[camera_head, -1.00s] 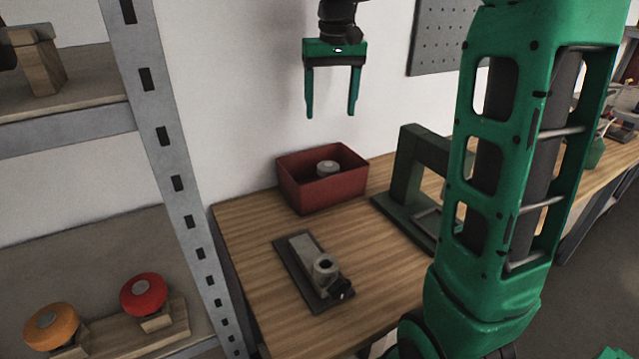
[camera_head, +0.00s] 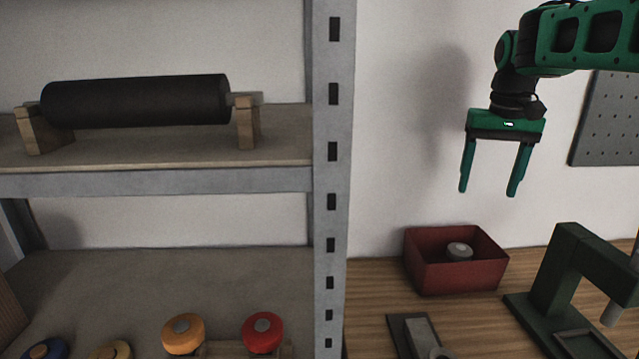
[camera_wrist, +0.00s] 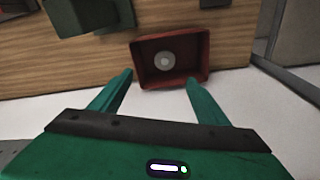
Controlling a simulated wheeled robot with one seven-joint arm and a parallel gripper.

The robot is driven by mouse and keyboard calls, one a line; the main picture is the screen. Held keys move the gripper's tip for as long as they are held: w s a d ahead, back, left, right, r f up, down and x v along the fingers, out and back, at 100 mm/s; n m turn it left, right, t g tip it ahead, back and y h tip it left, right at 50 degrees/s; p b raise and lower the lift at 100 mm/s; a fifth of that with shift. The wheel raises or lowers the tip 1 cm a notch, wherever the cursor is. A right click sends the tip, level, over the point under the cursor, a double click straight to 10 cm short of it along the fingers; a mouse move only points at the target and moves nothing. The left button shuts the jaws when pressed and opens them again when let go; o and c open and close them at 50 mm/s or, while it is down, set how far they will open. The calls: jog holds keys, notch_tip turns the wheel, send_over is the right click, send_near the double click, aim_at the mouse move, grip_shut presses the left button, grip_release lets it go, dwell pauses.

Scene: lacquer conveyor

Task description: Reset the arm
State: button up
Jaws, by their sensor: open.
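My gripper (camera_head: 490,190) is green with two straight fingers pointing down. It is open and empty, held in the air in front of the white wall, above the workbench. In the wrist view the fingers (camera_wrist: 158,84) are spread apart, with nothing between them at their tips. Beyond them is a red bin (camera_wrist: 200,68) on the wooden bench with a round pale grey part (camera_wrist: 165,61) inside. The bin (camera_head: 430,281) and the grey part (camera_head: 460,250) also show in the head view, below my gripper.
A grey metal shelf post (camera_head: 331,180) stands left of my arm. The shelf holds a black roller (camera_head: 135,101) on wooden blocks and several coloured knobs, including a red one (camera_head: 262,330). A dark green press (camera_head: 572,260) and a grey fixture (camera_head: 412,335) stand on the bench (camera_head: 370,290).

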jog(key=s+f+m, duration=0.1)
jog(key=s+f, duration=0.5)
jog(key=s, duration=0.4)
jog(key=s+d+f+m, duration=0.1)
jog(key=s+f, duration=0.5)
jog(key=s, duration=0.4)
jog(key=s+f+g, duration=0.1)
jog(key=s+f, duration=0.5)
jog(key=s, duration=0.4)
jog(key=shift+s+d+f+m+y, duration=0.2)
jog(key=shift+f+m+y, duration=0.1)
jog(key=shift+f+m, duration=0.1)
jog(key=shift+r, duration=0.1)
jog(key=shift+w+f, duration=0.3)
jog(key=shift+w, duration=0.45)
jog(key=shift+s, duration=0.1)
